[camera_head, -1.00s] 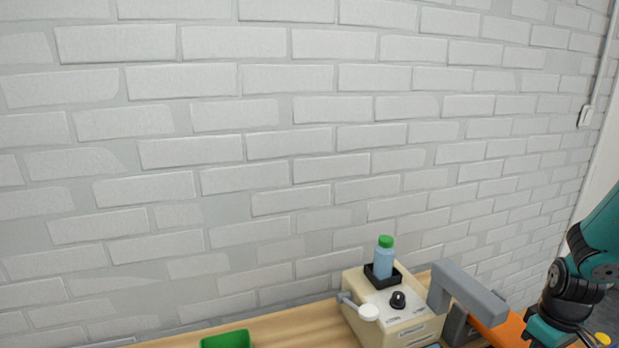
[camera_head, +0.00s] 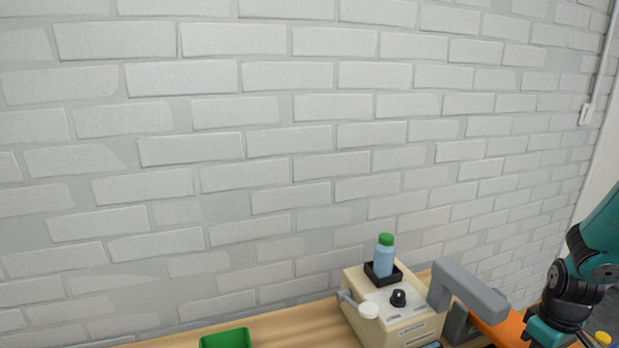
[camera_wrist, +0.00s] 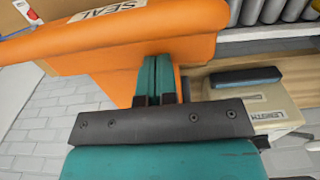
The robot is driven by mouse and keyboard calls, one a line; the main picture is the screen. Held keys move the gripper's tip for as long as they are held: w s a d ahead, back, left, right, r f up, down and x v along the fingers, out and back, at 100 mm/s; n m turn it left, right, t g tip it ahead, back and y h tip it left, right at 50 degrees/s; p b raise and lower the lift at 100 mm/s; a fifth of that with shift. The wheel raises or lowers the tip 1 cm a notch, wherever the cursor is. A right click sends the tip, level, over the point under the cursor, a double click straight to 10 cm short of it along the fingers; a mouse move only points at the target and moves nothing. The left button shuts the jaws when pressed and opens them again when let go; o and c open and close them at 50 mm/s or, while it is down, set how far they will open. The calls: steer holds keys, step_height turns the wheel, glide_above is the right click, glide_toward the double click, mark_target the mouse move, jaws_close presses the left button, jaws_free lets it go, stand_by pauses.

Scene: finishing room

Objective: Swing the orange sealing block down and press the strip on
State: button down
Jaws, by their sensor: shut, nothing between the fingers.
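The orange sealing block (camera_wrist: 120,42), with a white SEAL label (camera_wrist: 105,13), fills the top left of the wrist view. In the head view a part of it (camera_head: 506,327) shows at the lower right, beside the grey arm of the machine (camera_head: 468,288). My gripper (camera_wrist: 155,66) is shut and empty, its teal fingers together in front of the block's lower part. They look close against the block; I cannot tell whether they touch it. The strip cannot be made out.
The cream machine (camera_head: 415,326) carries a blue bottle with a green cap (camera_head: 385,258), a black knob (camera_head: 398,298) and a white-ended lever (camera_head: 369,311). A green bin (camera_head: 226,339) stands left on the wooden bench (camera_head: 290,327). Grey cylinders (camera_wrist: 272,10) show top right in the wrist view.

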stand_by(0.4)
steer(key=shift+r+p, duration=2.9)
steer(key=shift+r, duration=0.6)
steer(key=shift+a+r, duration=0.1)
steer(key=shift+r, duration=0.05)
steer(key=s+a+r+m+t, duration=0.1)
steer(key=s+a+r+m, duration=0.15)
steer(key=a+r, duration=0.45)
steer(key=s+a+r+m+t, duration=0.1)
steer(key=s+a+r+t, duration=0.1)
steer(key=s+a+r, duration=0.4)
steer(key=s+a+r+n+g+y+b, duration=0.1)
steer(key=s+a+n+y+b, duration=0.1)
steer(key=s+a, duration=0.3)
steer(key=s+a+r+n+g+y+b, duration=0.2)
steer(key=s+a+n+b, duration=0.2)
steer(key=a, duration=0.7)
steer(key=shift+s+a+r+n+b, duration=0.15)
steer(key=shift+s+r+n+b, duration=0.05)
steer(key=shift+s+n+b, duration=0.2)
